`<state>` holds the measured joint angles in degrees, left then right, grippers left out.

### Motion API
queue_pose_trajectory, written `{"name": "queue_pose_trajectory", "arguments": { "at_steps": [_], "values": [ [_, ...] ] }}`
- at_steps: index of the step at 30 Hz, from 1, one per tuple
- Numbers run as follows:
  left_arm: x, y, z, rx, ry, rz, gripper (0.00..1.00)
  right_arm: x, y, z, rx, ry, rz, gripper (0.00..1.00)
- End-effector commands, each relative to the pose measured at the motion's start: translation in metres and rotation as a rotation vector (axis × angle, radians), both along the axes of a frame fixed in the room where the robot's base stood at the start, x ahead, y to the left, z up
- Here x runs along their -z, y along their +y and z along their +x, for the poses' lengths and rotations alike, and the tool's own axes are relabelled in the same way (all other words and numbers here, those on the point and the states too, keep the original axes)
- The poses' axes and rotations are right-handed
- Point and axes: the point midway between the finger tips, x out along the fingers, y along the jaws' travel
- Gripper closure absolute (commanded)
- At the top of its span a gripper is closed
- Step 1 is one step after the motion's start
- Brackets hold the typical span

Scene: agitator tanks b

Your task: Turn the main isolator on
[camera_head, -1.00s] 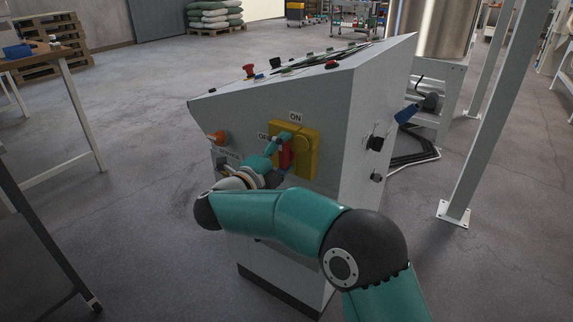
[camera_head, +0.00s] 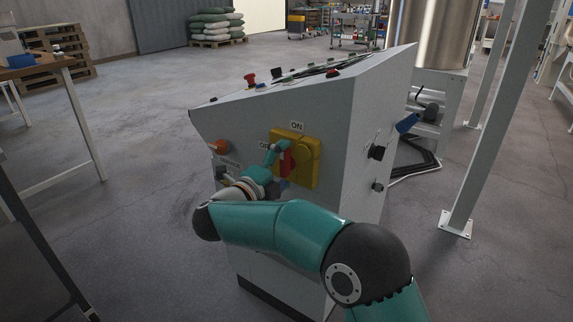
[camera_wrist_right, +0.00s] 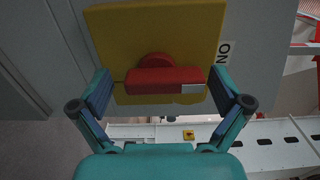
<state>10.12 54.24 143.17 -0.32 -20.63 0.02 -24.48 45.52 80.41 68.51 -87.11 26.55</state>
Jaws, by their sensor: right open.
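My right gripper (camera_wrist_right: 160,80) is open, with one finger beyond each end of the handle and visible gaps. In the head view my right gripper (camera_head: 276,160) covers part of the handle. My left gripper is out of view.
The grey cabinet (camera_head: 370,110) carries an orange knob (camera_head: 219,147) left of the isolator, a red mushroom button (camera_head: 250,79) on top, and a blue plug (camera_head: 407,123) on its right side. A white post (camera_head: 490,130) stands at right.

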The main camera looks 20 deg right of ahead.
Motion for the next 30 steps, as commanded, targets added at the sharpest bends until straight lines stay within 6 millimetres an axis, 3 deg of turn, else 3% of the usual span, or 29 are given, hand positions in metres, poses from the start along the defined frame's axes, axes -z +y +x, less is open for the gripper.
{"name": "queue_pose_trajectory", "arguments": {
  "at_steps": [8,24,30],
  "values": [
    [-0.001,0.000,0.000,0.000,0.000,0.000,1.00,-0.002,0.005,-0.004,0.001,-0.003,0.000,0.00],
    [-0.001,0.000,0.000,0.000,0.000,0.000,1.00,0.000,0.081,-0.062,-0.003,-0.001,-0.001,0.00],
    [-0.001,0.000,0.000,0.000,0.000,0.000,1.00,0.001,0.093,-0.072,-0.001,0.000,0.000,0.00]
  ]
}}
